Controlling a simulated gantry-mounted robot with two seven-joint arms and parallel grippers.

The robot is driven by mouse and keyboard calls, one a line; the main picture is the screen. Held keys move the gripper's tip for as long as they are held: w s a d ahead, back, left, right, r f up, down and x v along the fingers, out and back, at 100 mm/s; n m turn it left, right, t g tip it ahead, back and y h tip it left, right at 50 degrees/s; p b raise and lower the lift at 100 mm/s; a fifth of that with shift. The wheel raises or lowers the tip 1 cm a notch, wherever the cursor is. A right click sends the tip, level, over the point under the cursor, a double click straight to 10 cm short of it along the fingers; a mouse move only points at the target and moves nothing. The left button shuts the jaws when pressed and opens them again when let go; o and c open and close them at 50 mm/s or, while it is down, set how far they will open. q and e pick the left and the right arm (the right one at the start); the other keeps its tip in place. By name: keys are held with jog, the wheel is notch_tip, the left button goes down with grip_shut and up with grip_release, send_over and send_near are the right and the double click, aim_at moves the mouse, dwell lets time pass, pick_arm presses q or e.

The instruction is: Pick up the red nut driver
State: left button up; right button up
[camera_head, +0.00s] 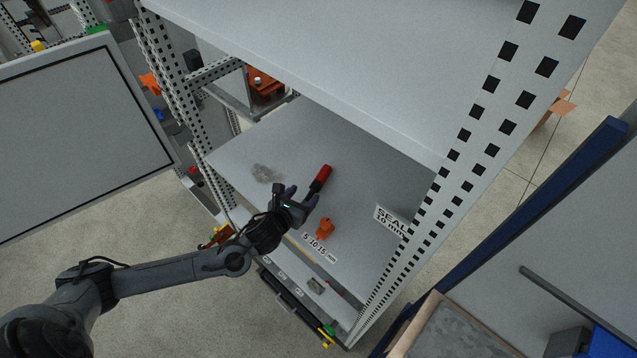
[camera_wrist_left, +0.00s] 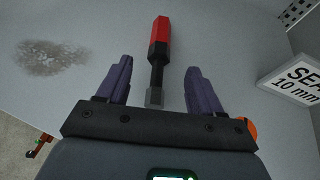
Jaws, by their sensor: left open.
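The red nut driver (camera_head: 321,177) lies on a grey shelf (camera_head: 357,150) inside the cabinet, its red handle pointing away from my left gripper. In the left wrist view the nut driver (camera_wrist_left: 158,58) shows a red handle, a black shaft and a grey socket end. My left gripper (camera_head: 299,197) is over the shelf at the socket end of the tool. In the wrist view the left gripper's two purple-grey fingers (camera_wrist_left: 158,80) are apart, with the shaft and socket showing between them. The handle lies beyond the fingertips. My right gripper is not in view.
An orange part (camera_head: 325,229) sits on the shelf near the gripper. A grey rough patch (camera_head: 264,173) lies left of the driver. A "SEAL 10 mm" label (camera_head: 392,221) is at the right. Perforated posts (camera_head: 507,50) and an upper shelf (camera_head: 300,50) bound the space.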

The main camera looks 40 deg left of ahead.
aim_at(314, 186)
pick_arm(q)
jog(key=shift+p+x, duration=0.45)
jog(key=shift+x, duration=2.75)
jog(key=shift+s+d+f, duration=0.1)
jog(key=shift+f, duration=0.05)
jog(key=shift+c, duration=0.2)
jog(key=c, duration=1.2)
